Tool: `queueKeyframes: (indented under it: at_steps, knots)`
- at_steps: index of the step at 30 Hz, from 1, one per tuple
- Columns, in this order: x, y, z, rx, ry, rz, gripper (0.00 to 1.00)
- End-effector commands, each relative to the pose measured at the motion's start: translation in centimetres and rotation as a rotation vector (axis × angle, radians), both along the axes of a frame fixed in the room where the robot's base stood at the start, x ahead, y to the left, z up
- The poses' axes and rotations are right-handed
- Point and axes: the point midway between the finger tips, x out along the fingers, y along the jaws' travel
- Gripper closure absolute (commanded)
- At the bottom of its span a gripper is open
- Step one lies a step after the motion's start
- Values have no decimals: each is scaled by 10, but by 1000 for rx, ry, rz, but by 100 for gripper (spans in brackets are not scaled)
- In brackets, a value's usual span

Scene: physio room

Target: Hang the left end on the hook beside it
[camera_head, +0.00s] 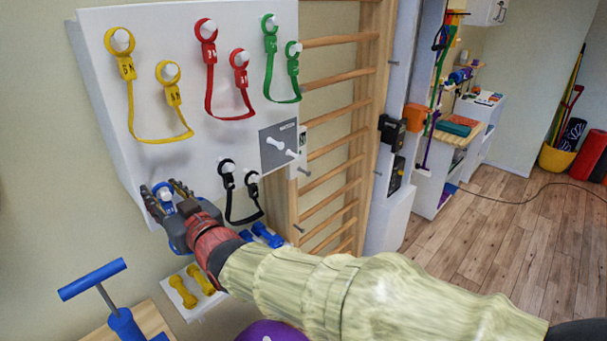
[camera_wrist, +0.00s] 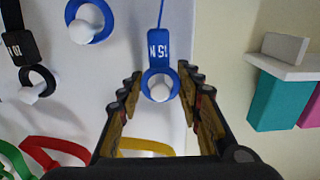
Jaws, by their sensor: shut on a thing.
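A blue band marked 15 N has its left end (camera_wrist: 159,50) between the fingers of my gripper (camera_wrist: 160,92), at the lower left of the white wall board (camera_head: 190,95). A white round-tipped hook (camera_wrist: 160,91) shows inside the end's ring; I cannot tell how far the ring is over it. The head view shows the blue end (camera_head: 164,193) at my gripper (camera_head: 166,199), partly hidden by the fingers. The band's other ring (camera_wrist: 88,22) sits around another white hook at the upper left of the wrist view. The strap between is mostly out of view.
A yellow band (camera_head: 132,110), a red band (camera_head: 209,80), a green band (camera_head: 269,70) and a black band (camera_head: 228,196) hang on the board. Yellow dumbbells (camera_head: 183,291) lie below. A blue T-handled thing (camera_head: 92,279) stands lower left. Wooden wall bars (camera_head: 335,110) are to the right.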

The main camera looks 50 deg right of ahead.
Motion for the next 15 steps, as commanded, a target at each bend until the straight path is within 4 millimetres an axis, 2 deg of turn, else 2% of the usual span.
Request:
queueKeyframes:
  at_steps: [15]
  knots:
    - [0,0,-5,0,0,0,100]
